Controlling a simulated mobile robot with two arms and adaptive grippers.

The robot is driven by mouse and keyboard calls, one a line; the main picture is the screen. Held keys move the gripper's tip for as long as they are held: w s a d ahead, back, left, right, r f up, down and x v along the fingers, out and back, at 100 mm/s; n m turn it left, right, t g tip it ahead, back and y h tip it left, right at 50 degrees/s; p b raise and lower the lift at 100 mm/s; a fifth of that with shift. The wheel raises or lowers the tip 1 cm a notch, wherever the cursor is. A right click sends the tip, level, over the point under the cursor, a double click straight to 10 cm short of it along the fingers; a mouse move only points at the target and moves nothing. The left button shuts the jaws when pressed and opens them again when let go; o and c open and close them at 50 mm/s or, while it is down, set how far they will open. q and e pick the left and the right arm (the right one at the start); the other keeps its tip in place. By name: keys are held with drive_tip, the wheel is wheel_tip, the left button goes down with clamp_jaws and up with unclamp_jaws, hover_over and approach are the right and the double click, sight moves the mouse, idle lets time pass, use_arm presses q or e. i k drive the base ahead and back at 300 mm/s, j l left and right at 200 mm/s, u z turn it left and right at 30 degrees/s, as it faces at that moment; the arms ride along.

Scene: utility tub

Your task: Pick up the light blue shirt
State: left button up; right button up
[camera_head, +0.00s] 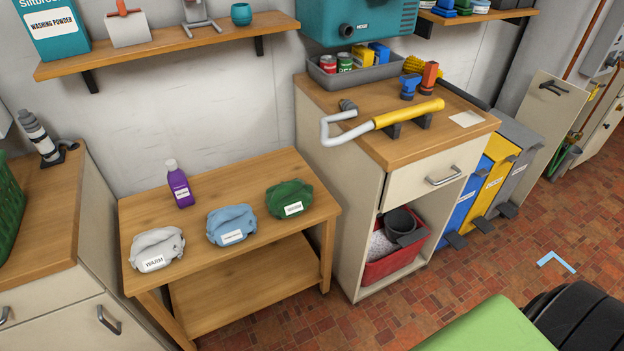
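The light blue shirt (232,225) is a crumpled bundle with a white label. It lies on the top of a low wooden table (175,209) in the middle left of the head view. A grey-white bundle (157,250) with a label lies to its left, and a green bundle (289,199) lies to its right. The three are apart from each other. Neither of my grippers shows in the head view.
A purple bottle (179,184) stands at the back of the table. A cabinet (340,190) with a yellow-handled pipe (407,113) on top stands to the right. A shelf (170,45) runs above the table. The tiled floor in front is partly clear.

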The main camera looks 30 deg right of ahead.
sight(229, 225)
drive_tip(key=i+l, duration=0.2)
drive_tip(key=l, duration=0.15)
drive_tip(key=i+l, duration=0.2)
drive_tip(key=l, duration=0.2)
drive_tip(key=i+l, duration=0.2)
drive_tip(key=l, duration=0.15)
drive_tip(key=i+l, duration=0.2)
drive_tip(key=l, duration=0.15)
drive_tip(key=u, duration=1.4)
